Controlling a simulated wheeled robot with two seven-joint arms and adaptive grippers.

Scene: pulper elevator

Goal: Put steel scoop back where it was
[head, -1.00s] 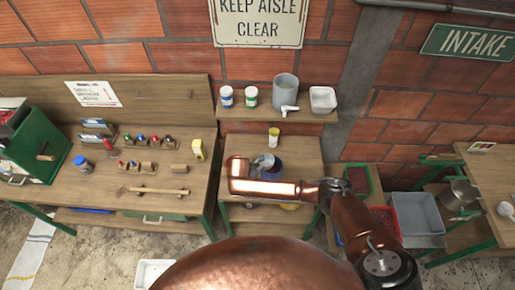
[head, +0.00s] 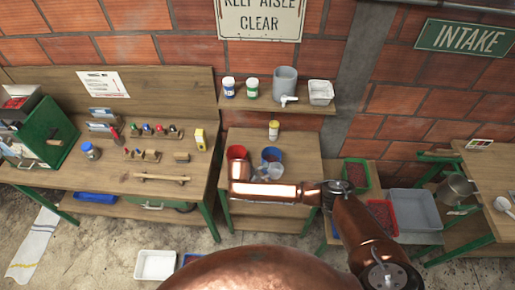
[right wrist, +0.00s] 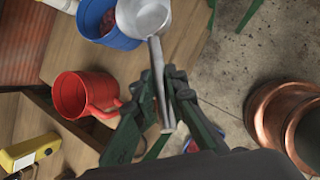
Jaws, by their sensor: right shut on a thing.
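The steel scoop (right wrist: 150,18) is in my right gripper (right wrist: 161,82), which is shut on its handle, as the right wrist view shows. The scoop's round bowl points away from the gripper and overlaps the edge of a blue container (right wrist: 88,20) in that view; I cannot tell whether they touch. In the head view the scoop (head: 270,168) shows as a small grey shape just beyond my copper right forearm, in front of the blue container (head: 272,154). My forearm mostly hides the right gripper there. My left gripper is not in view.
A red jug (head: 237,154) stands left of the blue container on the small table (head: 305,150). A yellow-labelled cup (head: 274,130) stands behind. The shelf (head: 265,107) above holds jars and a grey tank. A grey bin (head: 413,208) is right; a tool bench (head: 110,180) is left.

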